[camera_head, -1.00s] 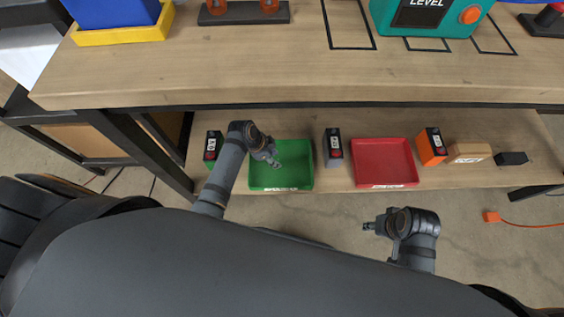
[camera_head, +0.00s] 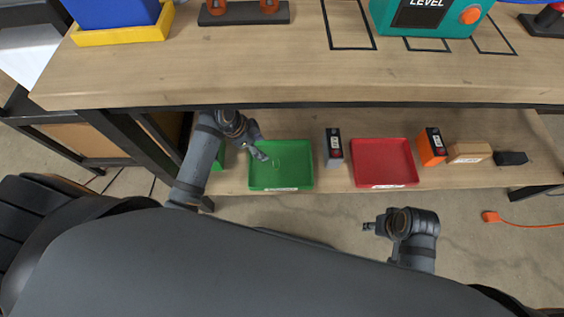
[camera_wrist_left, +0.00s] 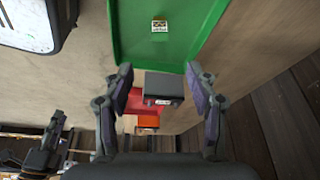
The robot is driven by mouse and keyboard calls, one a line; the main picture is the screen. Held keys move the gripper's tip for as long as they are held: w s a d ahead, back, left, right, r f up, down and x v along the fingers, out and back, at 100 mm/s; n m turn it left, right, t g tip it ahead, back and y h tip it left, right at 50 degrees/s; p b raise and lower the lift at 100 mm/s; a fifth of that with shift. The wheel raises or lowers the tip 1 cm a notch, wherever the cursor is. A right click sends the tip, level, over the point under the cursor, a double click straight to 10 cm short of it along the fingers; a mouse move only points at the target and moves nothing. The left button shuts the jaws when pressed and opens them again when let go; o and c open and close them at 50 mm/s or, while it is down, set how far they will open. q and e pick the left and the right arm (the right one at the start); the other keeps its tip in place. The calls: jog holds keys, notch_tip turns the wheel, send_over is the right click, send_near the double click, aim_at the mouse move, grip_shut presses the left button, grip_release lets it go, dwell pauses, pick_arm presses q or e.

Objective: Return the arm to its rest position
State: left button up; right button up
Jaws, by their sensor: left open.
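My left arm reaches in from the left in the head view, over the left end of the lower shelf. Its gripper (camera_head: 261,155) is above the left edge of the green tray (camera_head: 281,184). In the left wrist view the gripper (camera_wrist_left: 160,82) has its two fingers spread with nothing held. The green tray (camera_wrist_left: 126,35) lies beyond the fingertips, and a grey block (camera_wrist_left: 164,87) shows between the fingers, farther off. My right gripper (camera_head: 369,226) is in front of the shelf, below the red tray; its jaws are too small to read.
A dark grey block (camera_head: 333,148), red tray (camera_head: 384,162), orange block (camera_head: 432,147), tan box (camera_head: 469,152) and black block (camera_head: 511,158) line the lower shelf (camera_head: 335,180). A green block (camera_head: 218,158) is partly hidden behind my left arm. The tabletop (camera_head: 250,70) overhangs the shelf.

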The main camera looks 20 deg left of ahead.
pick_arm(q)
jog(key=shift+s+a+r, duration=0.1)
jog(key=shift+r, duration=0.25)
dwell(0.4)
pick_arm(e)
notch_tip(320, 180, down, 5)
jog(key=s+d+p, duration=0.2)
jog(key=d+p, duration=0.1)
jog(key=p, duration=1)
pick_arm(q)
jog(key=s+a+f+n+y+p, duration=0.1)
jog(key=s+a+f+n+p, duration=0.2)
jog(key=s, duration=0.7)
jog(key=s+a+f+n+y+p, duration=0.2)
jog(key=s+a+f+n+p, duration=0.2)
jog(key=s, duration=0.7)
jog(key=s+a+f+n+g+y+p, duration=0.1)
jog(key=s+a+f+n+p, duration=0.2)
jog(key=s+p, duration=0.4)
jog(key=s+n, duration=0.1)
jog(key=s, duration=0.3)
jog(key=shift+s+a+f+n+y+p, duration=0.2)
jog(key=shift+f+n+y+p, duration=0.15)
jog(key=shift+f+n+y, duration=0.05)
pick_arm(e)
jog(key=s+d+f+h, duration=0.1)
jog(key=s+d, duration=0.1)
jog(key=s, duration=1.3)
jog(key=shift+d+f, duration=0.2)
jog(key=shift+d, duration=0.2)
